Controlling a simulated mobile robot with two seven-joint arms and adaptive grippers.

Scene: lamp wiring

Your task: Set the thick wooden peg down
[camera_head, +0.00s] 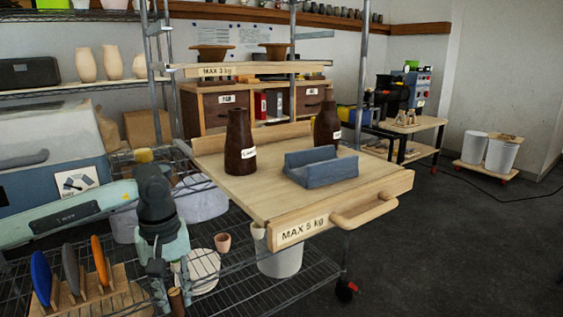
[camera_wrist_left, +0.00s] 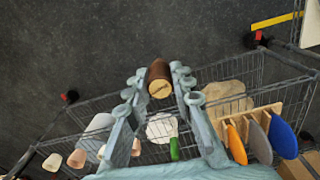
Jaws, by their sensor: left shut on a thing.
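The thick wooden peg (camera_wrist_left: 159,79) is a short dark-brown cylinder with a pale end face, between the fingertips of my left gripper (camera_wrist_left: 158,90) in the left wrist view. The gripper is shut on it. In the head view my left gripper (camera_head: 171,282) points down at the lower left, in front of the wire rack, and the peg (camera_head: 176,300) shows partly at its fingertips near the bottom edge. I cannot tell whether the peg's far end touches anything. My right gripper is in neither view.
A wooden rack (camera_head: 92,303) with blue, grey and orange discs stands left of the gripper. A wooden tray board (camera_head: 225,182) carries two brown bottles and a blue-grey block (camera_head: 321,168). Small pots and a white bucket (camera_head: 280,262) are below. Open floor lies right.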

